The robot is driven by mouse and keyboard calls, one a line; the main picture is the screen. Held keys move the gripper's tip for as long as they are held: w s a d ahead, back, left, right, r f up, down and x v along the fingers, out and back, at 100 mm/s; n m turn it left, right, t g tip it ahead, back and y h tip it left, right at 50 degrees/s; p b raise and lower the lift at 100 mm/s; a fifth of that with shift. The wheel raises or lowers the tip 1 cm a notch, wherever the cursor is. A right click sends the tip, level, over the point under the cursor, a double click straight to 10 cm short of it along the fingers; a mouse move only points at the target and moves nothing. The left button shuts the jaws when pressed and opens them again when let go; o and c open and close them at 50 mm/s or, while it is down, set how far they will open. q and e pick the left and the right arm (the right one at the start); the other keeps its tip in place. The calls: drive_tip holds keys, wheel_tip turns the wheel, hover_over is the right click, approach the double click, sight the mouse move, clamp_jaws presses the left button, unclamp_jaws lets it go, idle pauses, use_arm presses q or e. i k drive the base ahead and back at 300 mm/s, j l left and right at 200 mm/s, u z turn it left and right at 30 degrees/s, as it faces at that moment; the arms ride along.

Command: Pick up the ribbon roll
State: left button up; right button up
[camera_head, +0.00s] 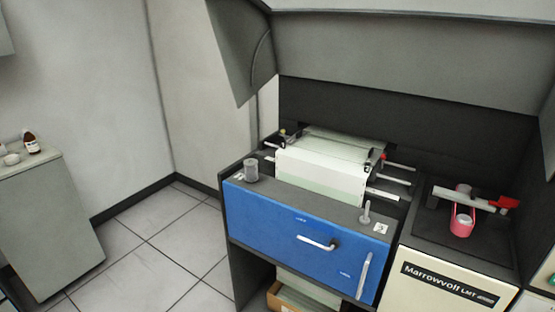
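A pink band (462,222) looped around pale rolls sits on the dark top of the cream cabinet at the right. It looks like the ribbon roll, though I cannot be sure. A light bar with a red end (506,202) crosses over it and hides part of it. A small grey cylinder (251,170) stands upright on the left corner of the blue-fronted machine. Neither of my grippers is in view.
The blue-fronted machine (270,212) holds a stack of pale paper (322,172) under a raised grey hood (400,60). The cream cabinet (420,262) adjoins it. A grey cabinet (45,230) with a brown bottle (31,142) stands left. Tiled floor between is clear.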

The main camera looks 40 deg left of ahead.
sight(251, 169)
drive_tip(key=u, duration=1.3)
